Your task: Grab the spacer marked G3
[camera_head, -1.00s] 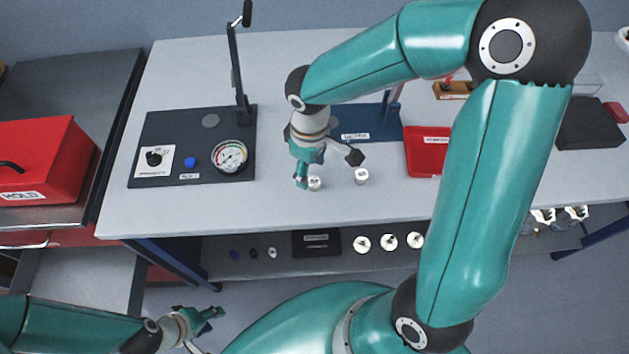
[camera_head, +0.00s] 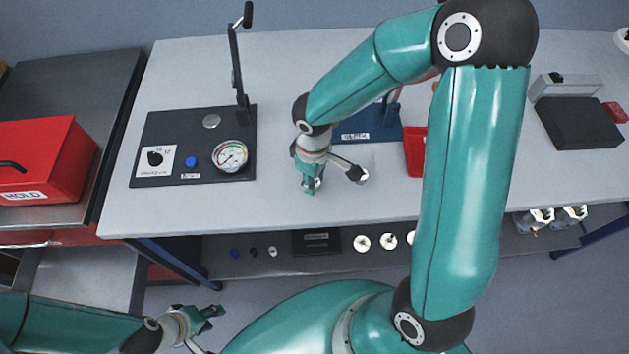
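Two small pale spacers stand on the light grey table. The left spacer (camera_head: 318,183) is partly hidden behind a finger of my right gripper (camera_head: 332,181). The right spacer (camera_head: 363,174) is partly covered by the dark tip of the other finger. The marks on both are too small to read, so I cannot tell which is G3. My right gripper is open, its fingers spread wide above the spacers; I cannot tell whether it touches either. My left gripper (camera_head: 206,328) is open and empty at the lower left, away from the table top.
A dark gauge panel with a lever (camera_head: 148,128) stands to the left. A blue-based fixture (camera_head: 365,127) is behind the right gripper, with a red bin (camera_head: 414,152) beside it. A black block (camera_head: 578,124) lies at the right. The lower shelf (camera_head: 290,268) holds several small parts.

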